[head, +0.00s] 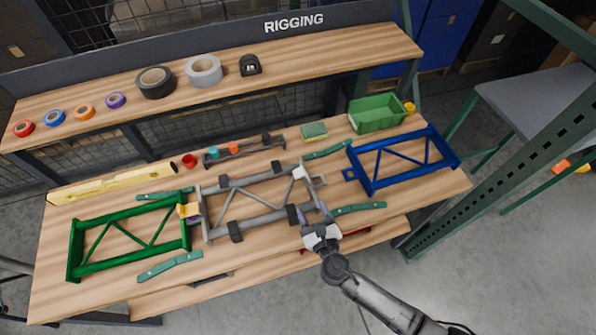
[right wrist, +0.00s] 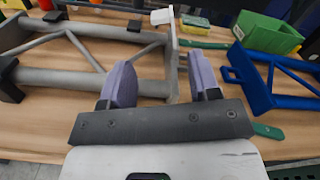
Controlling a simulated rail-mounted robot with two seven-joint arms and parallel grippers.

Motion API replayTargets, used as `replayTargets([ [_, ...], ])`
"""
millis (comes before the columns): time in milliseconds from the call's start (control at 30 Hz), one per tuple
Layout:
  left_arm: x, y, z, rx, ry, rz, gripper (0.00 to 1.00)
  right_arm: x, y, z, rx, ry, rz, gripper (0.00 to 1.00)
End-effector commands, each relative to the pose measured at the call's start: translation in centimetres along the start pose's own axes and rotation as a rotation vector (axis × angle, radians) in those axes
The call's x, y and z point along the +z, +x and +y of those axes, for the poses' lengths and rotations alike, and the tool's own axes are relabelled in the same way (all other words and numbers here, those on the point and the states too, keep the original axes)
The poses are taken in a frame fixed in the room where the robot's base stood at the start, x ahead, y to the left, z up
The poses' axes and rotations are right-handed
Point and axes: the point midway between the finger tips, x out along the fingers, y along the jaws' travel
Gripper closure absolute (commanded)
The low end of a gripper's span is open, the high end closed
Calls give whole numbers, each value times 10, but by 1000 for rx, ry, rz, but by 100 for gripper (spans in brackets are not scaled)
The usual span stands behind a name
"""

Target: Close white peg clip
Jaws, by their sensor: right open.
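The white peg clip (head: 299,172) sits at the upper right corner of the grey truss frame (head: 262,216) on the workbench. In the right wrist view the white clip (right wrist: 164,17) stands at the top of the frame's end plate, beyond the fingers. I cannot tell whether its lever is raised. My right gripper (head: 315,214) is at the near right end of the grey frame. Its purple fingers (right wrist: 163,82) are apart, with nothing clasped. The frame's end plate shows between them, and contact is unclear. My left gripper is not in view.
A green truss (head: 129,217) with a yellow clip (head: 189,210) lies left, and a blue truss (head: 405,160) lies right. Black blocks hold the grey frame. A green bin (head: 377,114) and sponge (head: 313,131) stand behind. Green flat bars (head: 357,209) lie near the frame.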

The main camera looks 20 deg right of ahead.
Motion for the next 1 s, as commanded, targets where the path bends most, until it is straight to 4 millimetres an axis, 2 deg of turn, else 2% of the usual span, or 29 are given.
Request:
replayTargets([
  [600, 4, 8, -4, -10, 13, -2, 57, 0, 103, 0, -3, -1, -2, 44],
  [800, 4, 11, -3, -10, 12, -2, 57, 0, 124, 0, -3, 0, -1, 44],
  [1000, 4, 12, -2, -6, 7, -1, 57, 0, 132, 0, -2, 1, 0, 44],
])
